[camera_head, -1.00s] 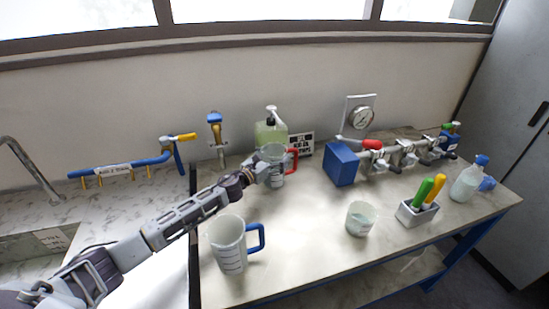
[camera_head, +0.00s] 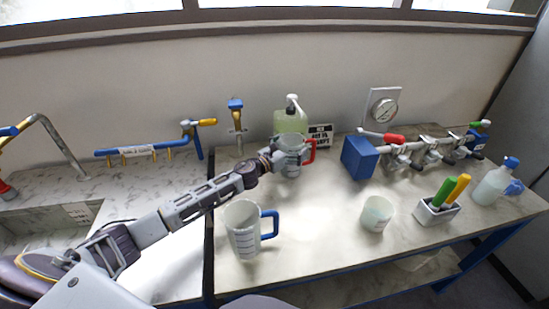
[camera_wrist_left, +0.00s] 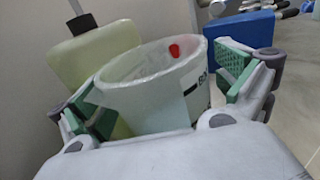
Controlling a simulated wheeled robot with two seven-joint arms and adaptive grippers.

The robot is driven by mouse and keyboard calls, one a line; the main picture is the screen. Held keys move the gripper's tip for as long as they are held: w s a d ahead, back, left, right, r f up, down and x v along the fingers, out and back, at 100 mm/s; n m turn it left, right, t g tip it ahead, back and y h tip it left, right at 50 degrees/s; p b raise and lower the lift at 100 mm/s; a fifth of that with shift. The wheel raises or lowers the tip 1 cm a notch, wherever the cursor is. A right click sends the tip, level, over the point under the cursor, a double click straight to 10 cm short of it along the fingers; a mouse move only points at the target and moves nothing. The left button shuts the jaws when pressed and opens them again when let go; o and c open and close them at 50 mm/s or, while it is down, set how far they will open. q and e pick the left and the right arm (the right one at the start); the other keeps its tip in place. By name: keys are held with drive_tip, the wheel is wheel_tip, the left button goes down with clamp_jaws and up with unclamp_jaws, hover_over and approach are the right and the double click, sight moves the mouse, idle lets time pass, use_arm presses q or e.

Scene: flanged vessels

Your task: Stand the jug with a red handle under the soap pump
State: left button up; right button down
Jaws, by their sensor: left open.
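The jug with a red handle (camera_head: 293,146) stands upright on the bench, just in front of the soap pump bottle (camera_head: 290,122). Its red handle points right. My left gripper (camera_head: 286,156) is open, with its fingers on either side of the jug. In the left wrist view the clear jug (camera_wrist_left: 150,97) sits between the green finger pads, and the yellowish soap bottle (camera_wrist_left: 95,55) is close behind it. Whether the pads touch the jug is hard to tell. The nozzle is not clearly visible over the jug's mouth. My right gripper is out of view.
A jug with a blue handle (camera_head: 242,230) stands nearer, below my left arm. A small sign (camera_head: 320,136) is right of the soap bottle. A blue box (camera_head: 359,157) with piping, a white cup (camera_head: 376,213) and a marker holder (camera_head: 436,211) are farther right. The middle bench is clear.

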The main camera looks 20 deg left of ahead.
sight(284, 151)
use_arm(q)
drive_tip(key=shift+v, duration=1.1)
drive_tip(key=shift+b+v, duration=0.3)
drive_tip(key=shift+v, duration=0.75)
drive_tip(key=shift+s+a+f, duration=0.15)
drive_tip(key=shift+s+a, duration=0.05)
drive_tip(key=shift+s, duration=0.35)
drive_tip(key=shift+s+a, duration=0.25)
drive_tip(key=shift+s, duration=0.3)
drive_tip(key=shift+b+v, duration=0.45)
drive_tip(key=shift+v, duration=2)
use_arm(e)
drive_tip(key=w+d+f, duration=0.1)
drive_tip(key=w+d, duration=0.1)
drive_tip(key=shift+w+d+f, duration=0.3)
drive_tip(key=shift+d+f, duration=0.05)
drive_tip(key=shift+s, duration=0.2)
